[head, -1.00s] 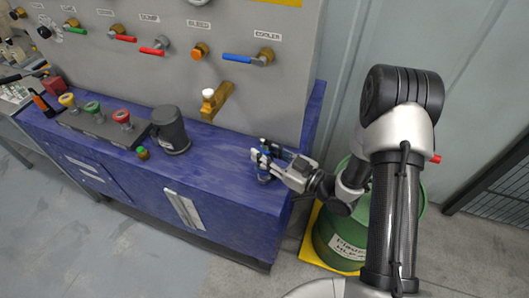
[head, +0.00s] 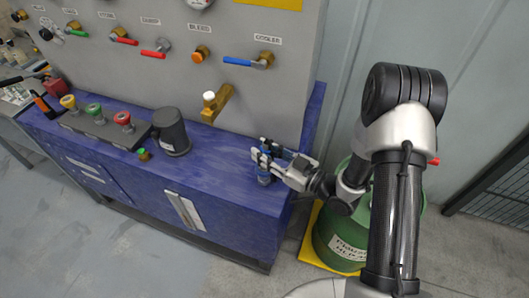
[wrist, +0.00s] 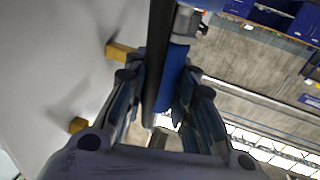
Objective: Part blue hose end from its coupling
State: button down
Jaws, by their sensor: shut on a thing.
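My gripper (head: 264,157) is shut on a small blue piece, which I take to be the blue hose end (head: 264,177), near the right end of the blue bench top. The piece appears upright, with its lower part showing below the fingers. In the wrist view the blue hose end (wrist: 173,75) lies between the fingers, beside a dark rod-like part (wrist: 157,55). A grey metal fitting (wrist: 186,22) shows at its far end; I cannot tell whether this is the coupling or whether the two are joined.
A brass tap with a white cap (head: 214,104) sticks out from the grey panel (head: 160,75). A dark mug (head: 170,132) and a button box (head: 100,125) stand left on the bench (head: 215,160). A green drum (head: 335,240) stands below my arm. The bench between mug and gripper is clear.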

aim_at(267, 142)
jog(key=shift+s+d+r+p, duration=0.1)
jog(key=shift+r+p, duration=0.65)
jog(key=shift+r, duration=0.45)
jog(key=shift+d+r+p, duration=0.1)
jog(key=shift+r+p, duration=0.6)
jog(key=shift+r, duration=0.5)
